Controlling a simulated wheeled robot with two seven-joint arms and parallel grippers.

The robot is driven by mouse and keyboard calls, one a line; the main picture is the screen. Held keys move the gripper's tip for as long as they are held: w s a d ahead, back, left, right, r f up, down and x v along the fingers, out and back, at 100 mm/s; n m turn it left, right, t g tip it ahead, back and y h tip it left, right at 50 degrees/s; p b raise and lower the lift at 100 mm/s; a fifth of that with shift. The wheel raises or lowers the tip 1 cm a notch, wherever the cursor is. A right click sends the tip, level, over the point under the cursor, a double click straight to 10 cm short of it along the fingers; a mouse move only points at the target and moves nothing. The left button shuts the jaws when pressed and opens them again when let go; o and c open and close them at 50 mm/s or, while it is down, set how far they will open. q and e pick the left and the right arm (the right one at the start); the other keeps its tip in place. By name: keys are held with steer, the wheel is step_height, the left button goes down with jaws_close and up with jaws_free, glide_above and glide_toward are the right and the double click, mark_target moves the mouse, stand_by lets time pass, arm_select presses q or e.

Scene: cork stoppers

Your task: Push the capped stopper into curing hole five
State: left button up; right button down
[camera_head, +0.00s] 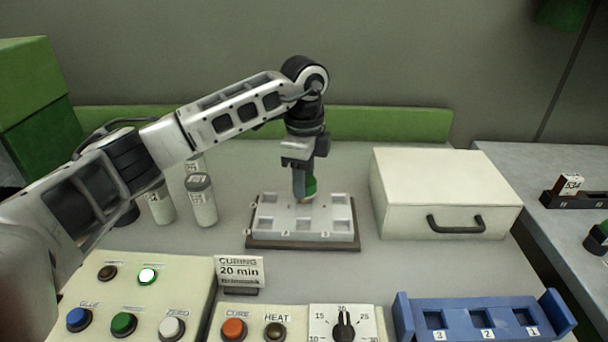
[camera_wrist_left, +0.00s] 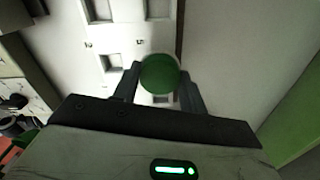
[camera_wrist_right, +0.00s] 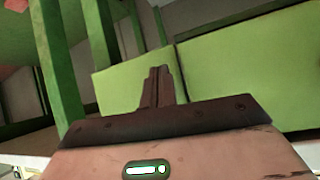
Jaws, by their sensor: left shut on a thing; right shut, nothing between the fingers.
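The curing block (camera_head: 285,223), pale with square holes in two rows, sits on a dark base in the middle of the table. My left gripper (camera_head: 304,190) points down over its back middle part, shut on the green-capped stopper (camera_head: 311,187). In the left wrist view the round green cap (camera_wrist_left: 160,74) sits between the two fingertips, close to the printed 5 and over a hole that it partly covers. The stopper's lower end is hidden, so I cannot tell whether it has entered the hole. My right gripper (camera_wrist_right: 158,75) is shut and empty, away from the block.
A white case (camera_head: 445,185) with a dark handle stands right of the block. Pale jars (camera_head: 201,203) stand at the left. Button panels (camera_head: 140,300), a timer dial (camera_head: 343,325), a CURING sign (camera_head: 240,270) and a blue rack (camera_head: 460,320) line the front.

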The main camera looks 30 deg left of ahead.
arm_select(q)
steer(key=shift+f, duration=0.4)
steer(key=o, duration=1)
steer(key=shift+o, duration=0.2)
step_height(320, 180, up, 16)
